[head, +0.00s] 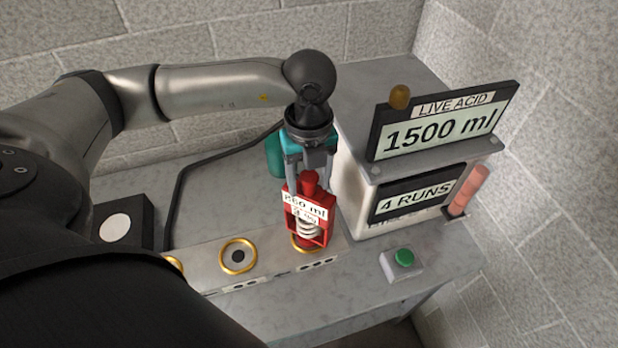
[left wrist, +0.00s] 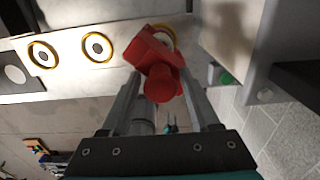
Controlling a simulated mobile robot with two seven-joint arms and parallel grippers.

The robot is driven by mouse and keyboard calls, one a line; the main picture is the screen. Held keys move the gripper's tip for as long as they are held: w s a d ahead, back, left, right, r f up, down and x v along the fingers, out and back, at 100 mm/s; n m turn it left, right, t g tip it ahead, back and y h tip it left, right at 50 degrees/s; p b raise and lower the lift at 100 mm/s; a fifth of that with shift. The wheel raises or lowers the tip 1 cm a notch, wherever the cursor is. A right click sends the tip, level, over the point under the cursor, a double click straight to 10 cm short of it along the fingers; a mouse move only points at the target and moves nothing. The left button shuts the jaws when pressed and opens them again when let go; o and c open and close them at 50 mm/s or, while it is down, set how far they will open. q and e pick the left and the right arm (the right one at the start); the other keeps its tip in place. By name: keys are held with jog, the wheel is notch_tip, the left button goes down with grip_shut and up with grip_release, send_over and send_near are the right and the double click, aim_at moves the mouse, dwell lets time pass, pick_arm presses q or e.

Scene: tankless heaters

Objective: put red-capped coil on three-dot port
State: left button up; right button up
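The red-capped coil (head: 309,207) has a red frame, a red knob on top, a white label and a pale spiral inside. It stands upright over the gold-ringed three-dot port (head: 297,246) at the right end of the port strip; the coil hides most of the ring. Its red top also shows in the left wrist view (left wrist: 160,70), over the partly hidden ring (left wrist: 167,33). My left gripper (head: 309,180) points down from above, its fingers spread on either side of the knob with gaps visible. My right gripper is not in view.
A two-dot port (head: 238,256) on the strip is empty. A white box with signs (head: 382,200) stands close right of the coil. A green button (head: 403,258) is in front of it. A black block with a white disc (head: 122,225) and a dark cable (head: 180,190) lie left.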

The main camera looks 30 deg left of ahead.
pick_arm(q)
jog(key=shift+o, duration=0.5)
jog(key=shift+r, duration=0.2)
notch_tip(320, 180, up, 12)
